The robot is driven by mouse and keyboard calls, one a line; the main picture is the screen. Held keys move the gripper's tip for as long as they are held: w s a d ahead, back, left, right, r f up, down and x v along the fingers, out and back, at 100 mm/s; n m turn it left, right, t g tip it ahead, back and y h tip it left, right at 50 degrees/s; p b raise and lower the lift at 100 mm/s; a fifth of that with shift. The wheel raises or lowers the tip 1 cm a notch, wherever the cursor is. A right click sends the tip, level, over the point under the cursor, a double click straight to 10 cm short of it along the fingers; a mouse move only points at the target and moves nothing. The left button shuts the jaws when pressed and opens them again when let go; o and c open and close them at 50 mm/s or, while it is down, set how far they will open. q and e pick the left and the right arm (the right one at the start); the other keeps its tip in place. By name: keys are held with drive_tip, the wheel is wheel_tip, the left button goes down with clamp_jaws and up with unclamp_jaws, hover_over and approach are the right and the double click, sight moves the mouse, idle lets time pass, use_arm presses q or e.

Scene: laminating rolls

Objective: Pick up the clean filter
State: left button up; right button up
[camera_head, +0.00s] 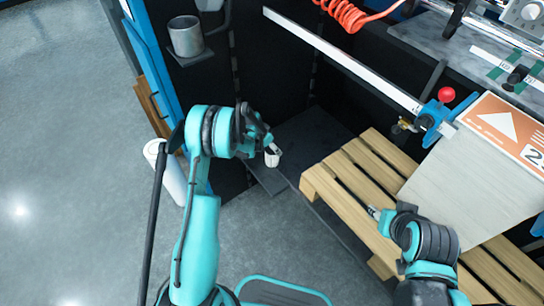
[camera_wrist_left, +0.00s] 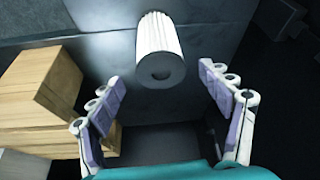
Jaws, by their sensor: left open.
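A white pleated cylinder with a dark hole in its end, the clean filter (camera_wrist_left: 160,35), is at the upper middle of the left wrist view. It also shows in the head view as a small white piece (camera_head: 272,159) by my left gripper, on or near a dark ledge. My left gripper (camera_wrist_left: 160,78) is open, its two pale fingers apart on either side of the filter's near end, with no clear contact. In the head view the left gripper (camera_head: 267,146) is mostly hidden by its own wrist. My right gripper (camera_head: 374,212) is over the pallet; its fingers are too small to judge.
A wooden pallet (camera_head: 345,165) stands right of the left gripper, bearing a large pale block with an orange label (camera_head: 510,125). A grey cup (camera_head: 186,36) sits on a bracket above left. A white cylinder (camera_head: 172,180) stands left of my arm. Grey floor is open at left.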

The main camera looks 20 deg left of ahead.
sight(271, 150)
use_arm(q)
drive_tip(key=b+x, duration=0.1)
drive_tip(key=x, duration=0.2)
drive_tip(key=shift+s+a+f, duration=0.15)
drive_tip(key=shift+f, duration=0.05)
drive_tip(key=b+x, duration=0.3)
drive_tip(key=x, duration=0.2)
drive_tip(key=shift+f, duration=0.35)
drive_tip(key=shift+r, duration=0.1)
drive_tip(key=c, duration=1.3)
